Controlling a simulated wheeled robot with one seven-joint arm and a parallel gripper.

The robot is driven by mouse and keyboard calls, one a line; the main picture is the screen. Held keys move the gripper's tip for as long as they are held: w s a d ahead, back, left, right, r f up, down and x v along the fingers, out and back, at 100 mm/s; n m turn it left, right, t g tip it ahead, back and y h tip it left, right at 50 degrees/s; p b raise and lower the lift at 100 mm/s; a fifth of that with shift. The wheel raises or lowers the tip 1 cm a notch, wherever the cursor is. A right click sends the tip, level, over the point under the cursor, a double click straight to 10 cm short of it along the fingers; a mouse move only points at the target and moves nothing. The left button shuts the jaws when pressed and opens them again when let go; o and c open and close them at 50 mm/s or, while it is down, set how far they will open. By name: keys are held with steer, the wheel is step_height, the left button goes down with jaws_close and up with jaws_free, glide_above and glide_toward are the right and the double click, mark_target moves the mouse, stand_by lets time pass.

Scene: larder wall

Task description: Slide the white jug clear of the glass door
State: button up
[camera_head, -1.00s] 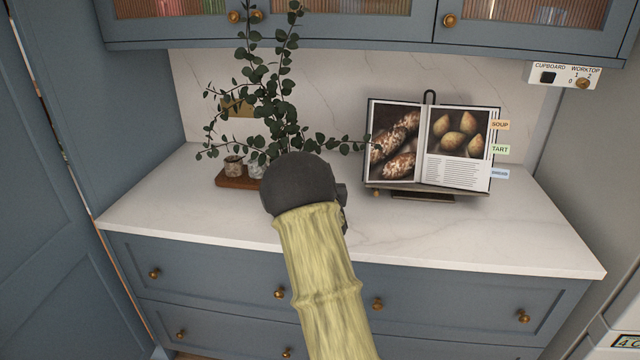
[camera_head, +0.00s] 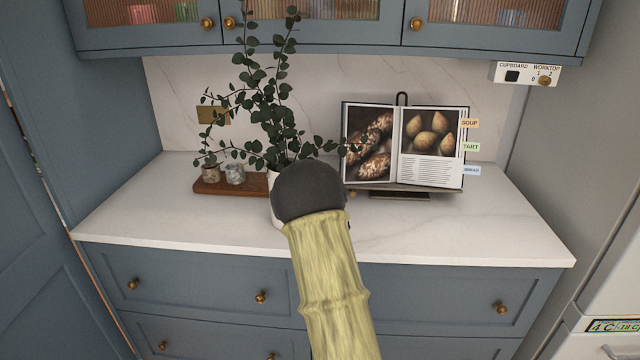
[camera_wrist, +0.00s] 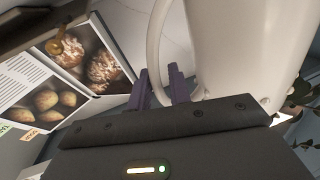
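The white jug (camera_head: 275,207) stands on the worktop with tall leafy stems (camera_head: 275,95) rising from it. The stems overlap the glass door (camera_head: 305,8) of the wall cupboard in the head view. My gripper (camera_head: 310,190) hides most of the jug there. In the wrist view the jug (camera_wrist: 250,45) fills the upper right, its handle coming down between the two purple fingers of my gripper (camera_wrist: 160,90).
An open cookbook (camera_head: 430,140) on a stand is close on the right. A wooden board (camera_head: 235,185) with small jars (camera_head: 235,174) lies to the left. A switch panel (camera_head: 526,74) hangs under the cupboard at right. The front right worktop (camera_head: 470,225) is clear.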

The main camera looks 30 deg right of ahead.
steer(key=o, duration=0.3)
steer(key=shift+a, duration=0.1)
steer(key=b+v, duration=0.2)
steer(key=v, duration=1.5)
steer(key=shift+s+a+b, duration=0.1)
steer(key=shift+a+b, duration=0.05)
steer(key=shift+b, duration=0.25)
